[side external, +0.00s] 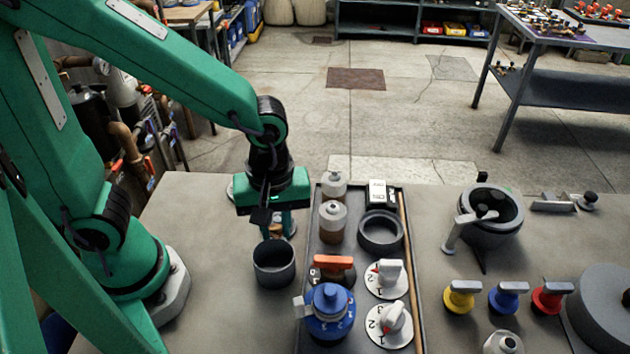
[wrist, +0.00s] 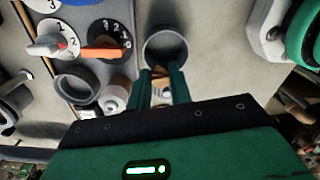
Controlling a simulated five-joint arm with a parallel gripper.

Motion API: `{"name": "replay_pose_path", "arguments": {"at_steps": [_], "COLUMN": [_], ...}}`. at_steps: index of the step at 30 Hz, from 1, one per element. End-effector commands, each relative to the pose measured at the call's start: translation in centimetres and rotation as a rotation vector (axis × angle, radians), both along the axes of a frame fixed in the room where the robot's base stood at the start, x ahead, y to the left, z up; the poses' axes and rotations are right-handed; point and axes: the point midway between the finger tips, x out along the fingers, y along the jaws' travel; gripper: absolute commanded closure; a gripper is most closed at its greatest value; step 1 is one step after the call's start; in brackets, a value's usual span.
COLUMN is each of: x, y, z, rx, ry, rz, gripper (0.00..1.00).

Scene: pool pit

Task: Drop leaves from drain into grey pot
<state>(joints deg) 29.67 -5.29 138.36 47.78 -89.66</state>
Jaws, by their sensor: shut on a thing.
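The grey pot (side external: 274,265) stands open and upright on the bench, just left of the tray. It also shows in the wrist view (wrist: 166,36), just beyond my fingertips. My gripper (side external: 275,229) points down, above and slightly behind the pot in the side view. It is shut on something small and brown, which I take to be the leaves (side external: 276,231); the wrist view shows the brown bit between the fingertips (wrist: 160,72). The fingers hide most of it. A pale rounded thing shows partly behind my gripper; I cannot tell whether it is the drain.
A tray (side external: 309,262) right of the pot holds bottles, a dark ring (side external: 380,231), numbered dials (side external: 387,278) and a blue valve (side external: 328,312). A dark round housing (side external: 490,216) and coloured valves (side external: 507,297) stand farther right. Bench left of the pot is clear.

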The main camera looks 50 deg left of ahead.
Motion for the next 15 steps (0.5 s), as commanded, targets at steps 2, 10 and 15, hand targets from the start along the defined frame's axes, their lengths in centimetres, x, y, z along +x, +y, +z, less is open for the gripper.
{"name": "replay_pose_path", "arguments": {"at_steps": [2, 10, 15], "x": [-0.48, -0.81, -0.79], "y": [0.44, 0.71, 0.69], "z": [-0.11, -0.24, -0.5], "rx": [0.0, 0.001, 0.001], "ry": [0.0, 0.001, 0.001], "rz": [0.001, 0.0, 0.0], "gripper": [1.0, 1.0, 1.0]}}
